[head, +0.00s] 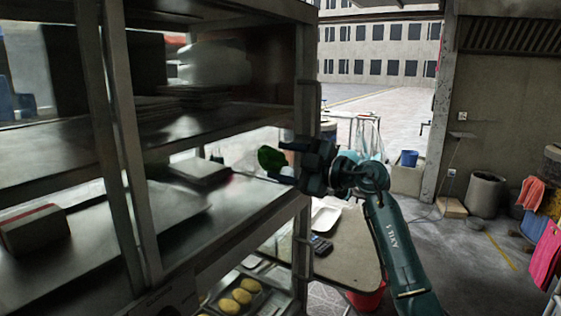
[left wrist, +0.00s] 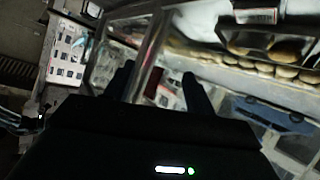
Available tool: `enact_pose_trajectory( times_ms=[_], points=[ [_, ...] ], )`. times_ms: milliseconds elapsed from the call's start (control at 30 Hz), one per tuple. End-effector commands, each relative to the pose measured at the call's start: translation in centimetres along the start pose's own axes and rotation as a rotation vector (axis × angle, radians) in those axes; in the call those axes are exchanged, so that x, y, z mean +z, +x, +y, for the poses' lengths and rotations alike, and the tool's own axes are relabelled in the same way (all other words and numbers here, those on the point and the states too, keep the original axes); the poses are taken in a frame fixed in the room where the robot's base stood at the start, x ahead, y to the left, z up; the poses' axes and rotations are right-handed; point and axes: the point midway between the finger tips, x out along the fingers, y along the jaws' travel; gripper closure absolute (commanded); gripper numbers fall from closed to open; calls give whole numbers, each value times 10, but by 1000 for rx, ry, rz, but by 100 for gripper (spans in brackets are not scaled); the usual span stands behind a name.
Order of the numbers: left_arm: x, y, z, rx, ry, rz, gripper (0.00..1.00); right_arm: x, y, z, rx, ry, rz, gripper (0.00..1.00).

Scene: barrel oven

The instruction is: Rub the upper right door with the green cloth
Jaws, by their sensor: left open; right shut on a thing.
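A cabinet with metal-framed glass doors fills the left of the head view. Its upper right door (head: 215,95) shows shelves through the glass. My right gripper (head: 289,152) is shut on the green cloth (head: 271,159), which sticks out to the left of the fingers as a small dark green bunch, in front of the door's right part. I cannot tell whether the cloth touches the glass. My left gripper (left wrist: 156,84) shows in the left wrist view, its two dark fingers apart. A metal post (left wrist: 152,55) lies across the picture near these fingers; I cannot tell how close.
Bread (head: 241,296) lies on a tray behind the lower glass. A table (head: 345,250) with a white tray (head: 325,217) stands behind my right forearm. The floor on the right is partly open, with a grey bin (head: 485,193) by the wall.

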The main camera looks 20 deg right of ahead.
Motion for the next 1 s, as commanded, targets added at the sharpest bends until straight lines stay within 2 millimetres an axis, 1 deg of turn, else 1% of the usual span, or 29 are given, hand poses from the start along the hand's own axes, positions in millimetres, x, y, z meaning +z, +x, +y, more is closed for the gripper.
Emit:
enact_pose_trajectory(
  times_ms=[133,233,400,800,1000],
  points=[
    [-3,-2,1,0,0,0,45,0,0,2,1,0,0,63],
    [-9,-5,2,0,0,0,45,-1,0,3,-1,1,-1,63],
    [-15,-8,3,0,0,0,45,-2,0,0,-1,0,0,63],
    [-46,-24,9,0,0,0,45,-28,1,-18,-3,0,1,63],
    [-50,-26,10,0,0,0,45,-32,1,-25,-2,1,1,63]
  ],
)
